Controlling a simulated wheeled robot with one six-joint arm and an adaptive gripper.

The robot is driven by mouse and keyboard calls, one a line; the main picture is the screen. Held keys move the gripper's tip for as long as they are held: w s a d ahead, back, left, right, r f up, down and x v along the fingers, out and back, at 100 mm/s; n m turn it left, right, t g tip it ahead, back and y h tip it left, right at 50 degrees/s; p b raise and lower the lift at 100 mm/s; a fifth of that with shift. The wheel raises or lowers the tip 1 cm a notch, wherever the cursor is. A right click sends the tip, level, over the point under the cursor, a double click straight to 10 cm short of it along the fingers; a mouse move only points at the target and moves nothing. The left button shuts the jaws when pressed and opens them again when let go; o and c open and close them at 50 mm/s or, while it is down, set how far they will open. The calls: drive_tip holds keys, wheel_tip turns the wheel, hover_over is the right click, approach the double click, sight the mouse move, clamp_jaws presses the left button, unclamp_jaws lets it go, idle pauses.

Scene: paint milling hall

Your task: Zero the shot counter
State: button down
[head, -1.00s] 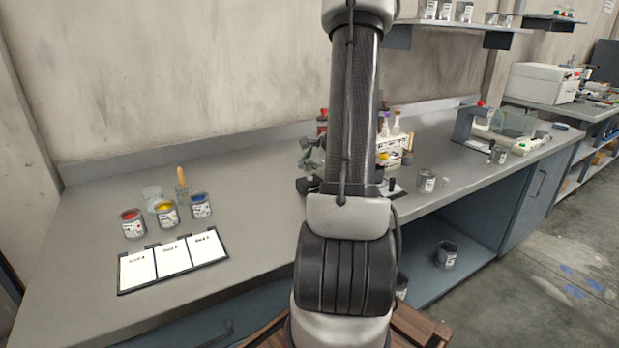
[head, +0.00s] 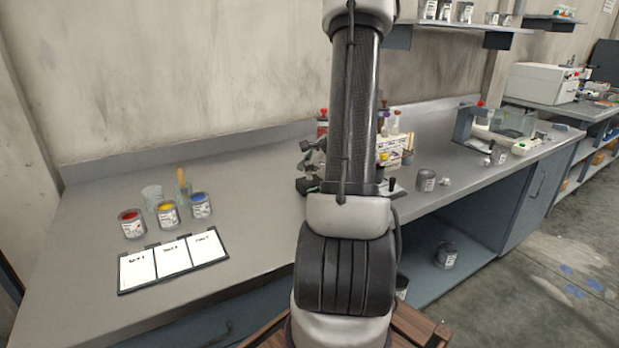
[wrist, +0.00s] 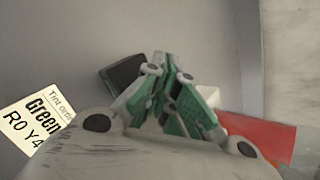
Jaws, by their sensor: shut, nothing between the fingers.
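My gripper shows in the wrist view (wrist: 165,75) with its green-padded fingers closed together and nothing between them. A dark block (wrist: 122,76) lies just behind the fingertips, partly hidden by them; I cannot tell whether they touch. I cannot say for sure that this block is the shot counter. In the head view my arm covers the middle of the bench. Dark and grey parts (head: 306,186) show at its left edge, and a small black knob (head: 393,184) shows at its right. No counter digits can be read.
A tint card (wrist: 38,122) reading "Green R0 Y4" and a red flat thing (wrist: 262,135) flank the gripper. Open paint cans (head: 167,214) and a three-card board (head: 172,262) are on the left bench (head: 90,225). A grey can (head: 426,181) stands right of my arm.

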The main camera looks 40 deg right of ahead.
drive_tip(key=shift+f, duration=0.45)
idle(0.4)
drive_tip(key=shift+r, duration=0.9)
wheel_tip(320, 180, up, 5)
idle(0.6)
idle(0.7)
